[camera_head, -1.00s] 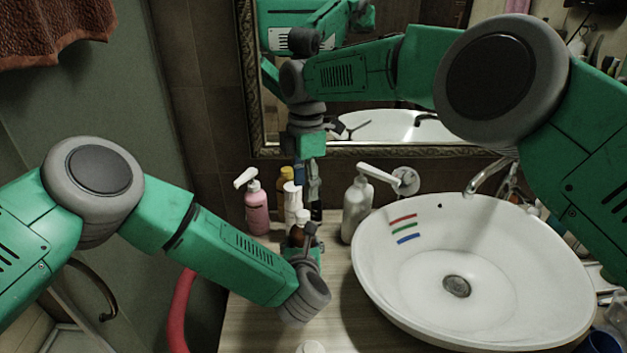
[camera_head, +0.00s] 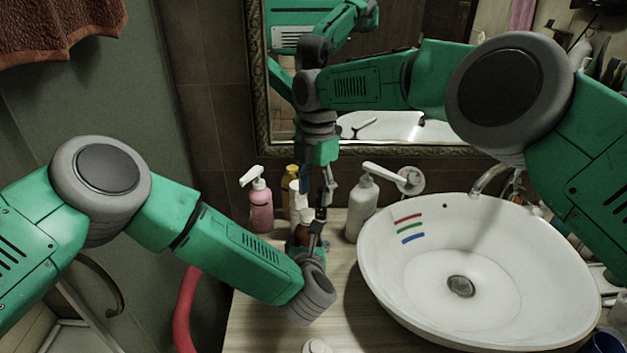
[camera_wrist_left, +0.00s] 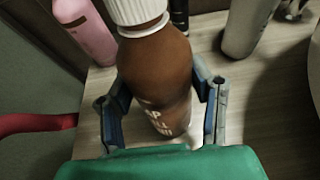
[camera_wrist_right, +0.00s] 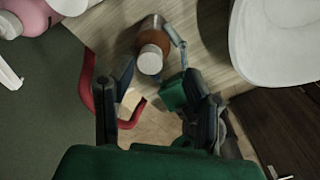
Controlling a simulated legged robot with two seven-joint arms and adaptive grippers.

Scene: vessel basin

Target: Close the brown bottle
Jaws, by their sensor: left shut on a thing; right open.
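The brown bottle (camera_head: 302,234) stands upright on the counter, with a white ribbed cap (camera_wrist_left: 138,10) on its top. I cannot tell how tight the cap is. My left gripper (camera_wrist_left: 163,90) is shut on the bottle's body, one finger on each side. My right gripper (camera_head: 323,200) hangs from above close to the bottle's top. In the right wrist view it (camera_wrist_right: 157,76) is open, and the cap (camera_wrist_right: 150,60) shows between and just beyond its fingertips, apparently untouched.
A grey pump bottle (camera_head: 361,208) and the white basin (camera_head: 420,270) are to the right. A small white item (camera_head: 316,346) lies at the front edge.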

